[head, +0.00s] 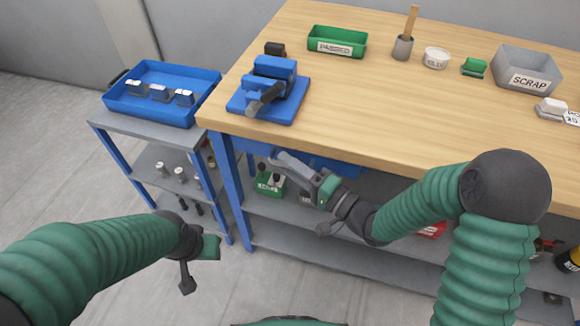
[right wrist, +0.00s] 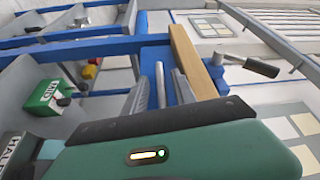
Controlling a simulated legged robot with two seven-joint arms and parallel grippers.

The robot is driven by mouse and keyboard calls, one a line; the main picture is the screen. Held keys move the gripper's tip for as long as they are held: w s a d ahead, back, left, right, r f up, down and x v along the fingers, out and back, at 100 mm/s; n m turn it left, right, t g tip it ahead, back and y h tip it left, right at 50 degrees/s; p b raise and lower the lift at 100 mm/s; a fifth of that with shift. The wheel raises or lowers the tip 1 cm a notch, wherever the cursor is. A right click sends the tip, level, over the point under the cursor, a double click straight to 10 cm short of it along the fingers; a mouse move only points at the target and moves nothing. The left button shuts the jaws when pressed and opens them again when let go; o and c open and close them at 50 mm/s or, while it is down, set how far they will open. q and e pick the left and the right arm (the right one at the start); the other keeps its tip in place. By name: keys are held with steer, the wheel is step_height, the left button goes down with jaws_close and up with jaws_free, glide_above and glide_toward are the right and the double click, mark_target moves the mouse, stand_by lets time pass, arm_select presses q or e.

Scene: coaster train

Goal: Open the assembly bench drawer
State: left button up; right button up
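The assembly bench (head: 400,110) has a wooden top and a blue frame. The blue drawer front (head: 345,168) shows under the top's front edge, partly hidden by my right arm; I see no clear gap at it. My right gripper (head: 279,165) is at the drawer front, below the top's edge. In the right wrist view its grey fingers (right wrist: 178,92) are spread apart, with a thin grey bar (right wrist: 161,85), seemingly the drawer handle, between them. I cannot tell whether they touch it. My left gripper (head: 197,262) hangs over the floor, away from the bench; its opening is unclear.
A blue fixture (head: 270,88), a green tray (head: 337,42) and a grey scrap bin (head: 526,72) stand on the bench. A side cart with a blue tray (head: 163,94) stands at the left. A green bin (head: 270,184) sits on the shelf below. Floor at the front left is clear.

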steer(key=shift+w+a, duration=0.1)
steer(key=shift+a, duration=0.05)
steer(key=shift+d, duration=0.35)
steer(key=shift+c, duration=1.1)
steer(key=shift+d, duration=0.1)
jaws_close()
steer(key=shift+s+a, duration=0.2)
steer(key=shift+s, duration=0.05)
